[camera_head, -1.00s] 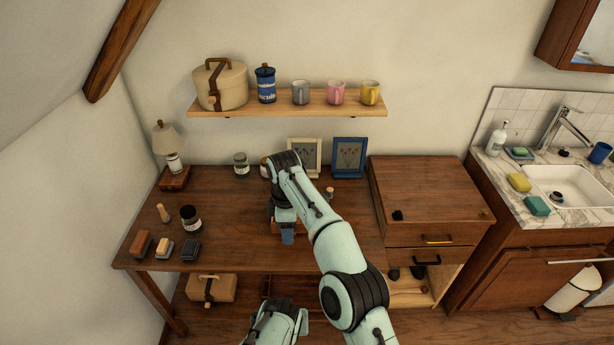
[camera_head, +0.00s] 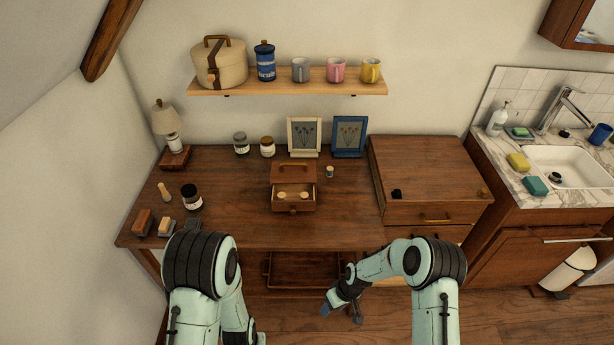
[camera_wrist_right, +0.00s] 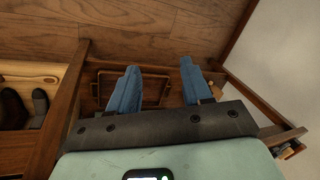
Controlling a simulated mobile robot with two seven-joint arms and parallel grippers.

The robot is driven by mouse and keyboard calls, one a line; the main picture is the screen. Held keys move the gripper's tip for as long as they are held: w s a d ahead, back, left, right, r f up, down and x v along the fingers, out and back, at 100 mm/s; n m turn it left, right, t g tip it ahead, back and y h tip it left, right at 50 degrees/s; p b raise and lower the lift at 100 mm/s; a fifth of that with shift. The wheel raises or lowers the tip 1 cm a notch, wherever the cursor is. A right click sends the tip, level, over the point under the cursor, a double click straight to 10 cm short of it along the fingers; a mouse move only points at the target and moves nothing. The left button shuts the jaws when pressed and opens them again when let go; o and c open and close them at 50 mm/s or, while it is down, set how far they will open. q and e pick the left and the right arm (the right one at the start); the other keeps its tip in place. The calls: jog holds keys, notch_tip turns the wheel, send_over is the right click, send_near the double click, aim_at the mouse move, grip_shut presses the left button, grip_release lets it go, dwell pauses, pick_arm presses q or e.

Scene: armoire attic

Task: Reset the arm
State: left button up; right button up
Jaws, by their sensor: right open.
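My right arm is bent in front of the table (camera_head: 345,225) in the head view. Its gripper (camera_head: 341,312) points down, below the tabletop's front edge. In the right wrist view the two blue fingers (camera_wrist_right: 160,85) are apart with nothing between them. My left arm is folded at the lower left of the head view, and its gripper cannot be made out there. A small wooden box (camera_head: 293,171) stands on the table with its drawer (camera_head: 293,205) pulled out. Small pale round items lie in the drawer. Neither arm touches the box.
Jars (camera_head: 191,197), brushes (camera_head: 143,223), picture frames (camera_head: 304,137) and a lamp (camera_head: 166,118) stand on the table. A wooden tray (camera_wrist_right: 135,90) lies under it. A shelf (camera_head: 290,82) with mugs hangs above. A cabinet (camera_head: 430,180) and sink (camera_head: 570,185) are at right.

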pick_arm(q)
jog(key=s+d+f+n+h, duration=0.2)
jog(key=s+d+f+h, duration=0.1)
jog(key=s+f+h, duration=0.1)
jog(key=shift+s+f+n, duration=0.4)
jog(key=shift+s+f, duration=0.4)
jog(key=shift+f, duration=0.1)
pick_arm(e)
jog(key=s+d+m, duration=0.2)
jog(key=s+m, duration=0.2)
jog(key=s, duration=0.6)
jog(key=s+d+f+m, duration=0.1)
jog(key=s+m, duration=0.4)
jog(key=s, duration=0.5)
jog(key=shift+s+d+t, duration=0.2)
jog(key=shift+d+t, duration=0.2)
jog(key=shift+d, duration=0.15)
